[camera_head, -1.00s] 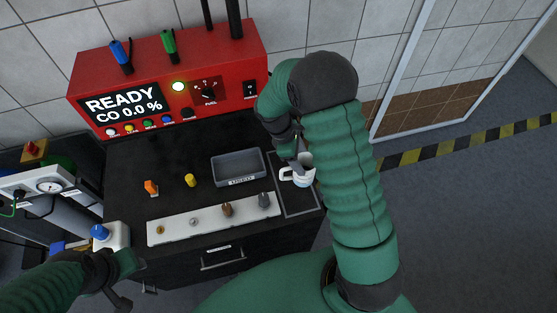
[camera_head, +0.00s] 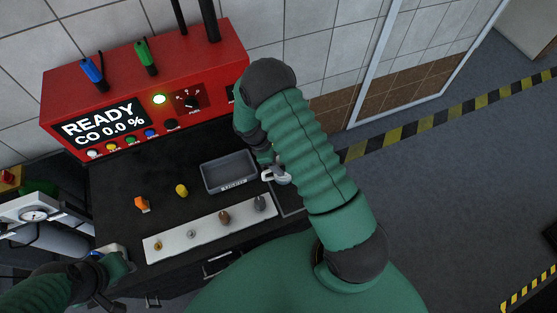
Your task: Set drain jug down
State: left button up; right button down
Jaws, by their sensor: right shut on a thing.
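The drain jug (camera_head: 279,177) is a small white cup with a handle, at the right end of the black bench top, just right of the grey tray. My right gripper (camera_head: 269,166) is shut on it, and my green arm hides most of the fingers and part of the jug. A thin outlined area (camera_head: 290,201) on the bench lies by the jug. I cannot tell whether the jug touches the surface. My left gripper (camera_head: 116,287) is at the lower left, partly in view, near the bench's left front corner; its jaws are unclear.
The grey tray (camera_head: 229,173) stands beside the jug. A pale strip (camera_head: 190,239) with several small fittings lies along the front edge. Orange (camera_head: 142,204) and yellow (camera_head: 181,190) pieces stand behind it. A red analyser (camera_head: 150,90) reading READY, CO 0.0 % stands at the back.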

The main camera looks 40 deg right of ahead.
jog(key=c, duration=0.6)
grip_release()
jog(key=shift+s, duration=0.2)
jog(key=shift+o, duration=1.1)
jog(key=shift+s+r, duration=0.1)
pick_arm(q)
jog(key=shift+s+r, duration=0.1)
jog(key=shift+s, duration=0.3)
jog(key=shift+w+d, duration=0.1)
pick_arm(e)
jog(key=shift+d, duration=0.1)
jog(key=s+a+b+v, duration=0.1)
jog(key=b+v, duration=0.2)
jog(key=v, duration=1)
jog(key=s+a+r+m+t+y, duration=0.4)
jog(key=s+a+r+m+t, duration=0.25)
jog(key=s+a+m, duration=0.35)
pick_arm(q)
jog(key=s+b+x, duration=0.1)
jog(key=b+x, duration=0.4)
jog(key=x, duration=0.2)
jog(key=shift+s+f, duration=0.3)
jog(key=shift+f, duration=0.3)
pick_arm(e)
jog(key=shift+g, duration=0.45)
jog(key=f, duration=0.2)
jog(key=d+f, duration=0.1)
jog(key=f, duration=0.2)
jog(key=shift+w+f, duration=0.15)
jog(key=shift+f, duration=0.05)
